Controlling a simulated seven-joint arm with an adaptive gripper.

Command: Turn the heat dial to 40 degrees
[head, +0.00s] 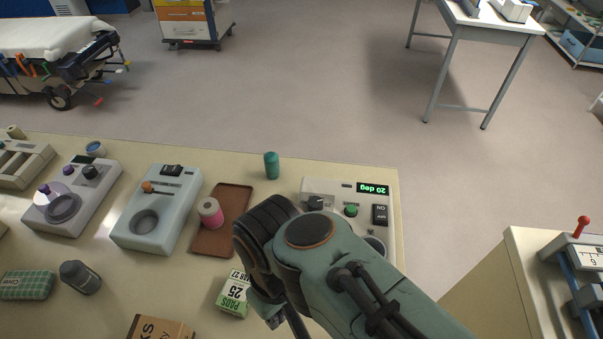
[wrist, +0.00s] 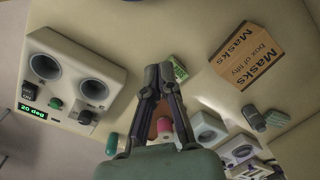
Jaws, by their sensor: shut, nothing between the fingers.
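The heating unit (head: 330,187) is a pale box at the right end of the table. Its green display reads 20 deg, upside down in the head view. A black knob (head: 315,203), a green knob or button (head: 351,210) and a black ON switch (head: 380,215) sit below it. The wrist view shows the unit (wrist: 70,80) at left, with two round wells, the black knob (wrist: 85,117) and the green one (wrist: 55,103). My gripper (wrist: 158,74) is shut and empty, apart from the unit. My arm hides part of the unit in the head view.
A brown tray (head: 205,244) with a pink roll (head: 210,212) lies left of my arm. A green-white box (head: 234,294), a masks box (wrist: 247,57) and a teal bottle (head: 271,165) stand nearby. Other devices fill the table's left. Bare tabletop lies behind the unit.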

